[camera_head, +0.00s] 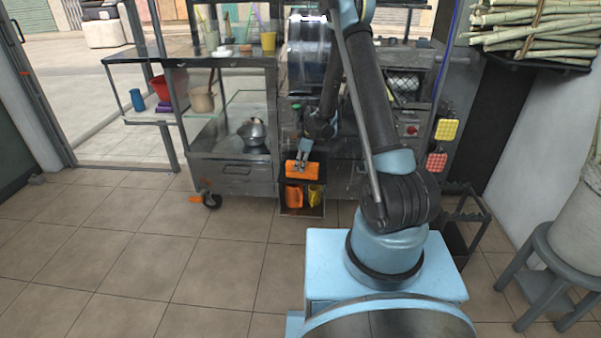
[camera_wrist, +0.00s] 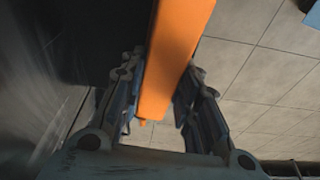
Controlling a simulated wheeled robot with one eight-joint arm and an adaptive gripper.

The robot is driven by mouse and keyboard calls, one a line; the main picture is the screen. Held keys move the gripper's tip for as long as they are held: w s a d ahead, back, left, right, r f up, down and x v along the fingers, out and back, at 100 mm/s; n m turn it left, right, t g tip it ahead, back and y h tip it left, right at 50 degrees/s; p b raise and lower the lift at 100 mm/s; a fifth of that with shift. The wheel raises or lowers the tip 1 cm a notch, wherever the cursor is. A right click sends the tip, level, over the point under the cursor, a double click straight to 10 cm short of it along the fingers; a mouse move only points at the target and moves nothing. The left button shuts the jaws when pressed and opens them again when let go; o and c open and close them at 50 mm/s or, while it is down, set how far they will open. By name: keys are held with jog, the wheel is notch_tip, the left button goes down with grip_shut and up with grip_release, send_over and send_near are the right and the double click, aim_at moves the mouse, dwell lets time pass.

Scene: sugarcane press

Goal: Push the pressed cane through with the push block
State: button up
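The orange block (camera_head: 299,170), which looks like the push block, is at the front of the press stand, just above a small dark shelf unit (camera_head: 302,208). My gripper (camera_head: 302,157) reaches down to it, with its fingers on the block's upper side. In the wrist view the block (camera_wrist: 175,50) runs long and straight between my two fingers, which sit close against its sides. I cannot tell whether the block rests on the shelf top or hangs free. The press rollers and any pressed cane are hidden behind my arm.
An orange jug (camera_head: 293,196) and a yellow jug (camera_head: 314,195) stand inside the shelf unit. A metal cart with a kettle (camera_head: 253,131) is to the left. Cane bundles (camera_head: 535,22) lie on a rack at upper right. The tiled floor at left is clear.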

dwell(0.5)
jog(key=s+r, duration=0.5)
jog(key=r, duration=0.1)
dwell(0.6)
jog(key=shift+a, duration=0.1)
jog(key=shift+a, duration=0.1)
dwell(0.3)
